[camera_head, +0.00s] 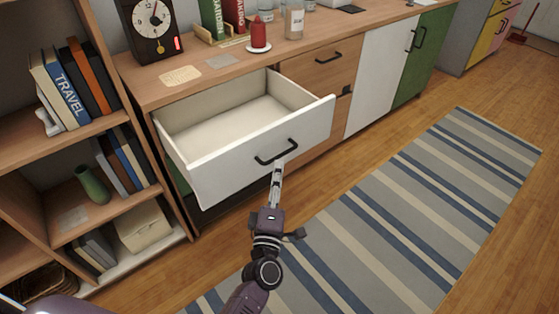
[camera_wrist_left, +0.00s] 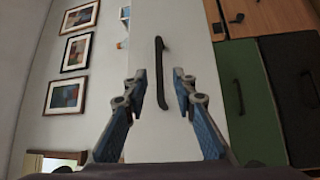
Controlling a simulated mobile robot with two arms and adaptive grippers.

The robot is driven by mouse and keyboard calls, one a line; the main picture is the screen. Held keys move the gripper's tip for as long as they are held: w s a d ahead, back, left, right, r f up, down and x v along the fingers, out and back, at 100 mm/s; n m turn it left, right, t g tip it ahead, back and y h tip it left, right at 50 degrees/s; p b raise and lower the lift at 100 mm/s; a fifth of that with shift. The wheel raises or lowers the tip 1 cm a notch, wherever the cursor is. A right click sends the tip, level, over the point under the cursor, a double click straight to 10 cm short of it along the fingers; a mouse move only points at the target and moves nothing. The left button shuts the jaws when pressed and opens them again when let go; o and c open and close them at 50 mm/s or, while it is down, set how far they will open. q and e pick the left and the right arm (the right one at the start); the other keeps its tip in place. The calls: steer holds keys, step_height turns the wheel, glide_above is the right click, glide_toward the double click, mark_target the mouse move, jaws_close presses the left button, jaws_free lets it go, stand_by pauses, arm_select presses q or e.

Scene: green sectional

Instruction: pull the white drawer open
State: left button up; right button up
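The white drawer (camera_head: 235,160) stands pulled well out of the wooden cabinet, and its pale inside is empty. Its black bar handle (camera_head: 276,152) is on the front face. My left gripper (camera_head: 279,165) reaches up to the drawer front, with its tips at or just below the handle. In the left wrist view the two fingers (camera_wrist_left: 160,88) are spread apart, with the dark handle (camera_wrist_left: 158,75) showing between them; neither finger is seen closed on it. I cannot tell whether a finger touches the handle. My right gripper is not in view.
A clock (camera_head: 152,25), papers, a red candle (camera_head: 258,33) and bottles stand on the counter (camera_head: 215,70). A bookshelf (camera_head: 100,125) is close at the left. A striped rug (camera_head: 400,215) covers the floor in front, which is clear.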

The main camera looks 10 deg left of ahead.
arm_select(q)
steer(key=s, duration=0.5)
steer(key=shift+s+d+f, duration=0.3)
steer(key=shift+f, duration=0.05)
